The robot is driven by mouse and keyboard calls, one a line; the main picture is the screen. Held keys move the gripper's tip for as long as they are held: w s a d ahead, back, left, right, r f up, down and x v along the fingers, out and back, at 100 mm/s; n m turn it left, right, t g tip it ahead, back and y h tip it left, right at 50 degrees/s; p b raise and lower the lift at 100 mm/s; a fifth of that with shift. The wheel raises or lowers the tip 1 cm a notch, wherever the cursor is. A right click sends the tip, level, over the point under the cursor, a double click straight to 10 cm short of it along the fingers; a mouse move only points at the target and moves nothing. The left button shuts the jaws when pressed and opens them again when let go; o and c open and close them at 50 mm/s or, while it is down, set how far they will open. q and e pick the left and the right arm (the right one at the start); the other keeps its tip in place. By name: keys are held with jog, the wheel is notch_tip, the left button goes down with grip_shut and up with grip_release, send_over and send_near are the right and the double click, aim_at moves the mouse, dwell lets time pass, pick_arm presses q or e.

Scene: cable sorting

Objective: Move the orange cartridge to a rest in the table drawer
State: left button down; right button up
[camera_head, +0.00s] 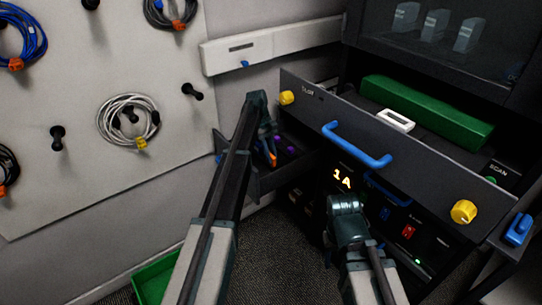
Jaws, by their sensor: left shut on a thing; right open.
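A small orange piece, which looks like the orange cartridge (273,159), shows at the tip of my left gripper (268,143). The gripper is shut on it and hides most of it. Both are over or inside a dark open drawer (268,184) with purple round spots in it, left of the rack. I cannot tell whether the cartridge touches the drawer floor. My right gripper (346,203) is open and empty in front of the rack, below the blue handle (357,146).
A larger drawer (410,170) with yellow knobs and a green block (428,112) stands out above, right of my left gripper. A pegboard (85,185) with coiled cables fills the left. A green bin (150,282) sits on the floor at the lower left.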

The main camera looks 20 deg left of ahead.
pick_arm(q)
jog(key=shift+c, duration=1.1)
grip_release()
jog(key=shift+r, duration=0.15)
jog(key=shift+r+p, duration=3.4)
jog(key=shift+p, duration=0.2)
jog(key=shift+f, duration=0.1)
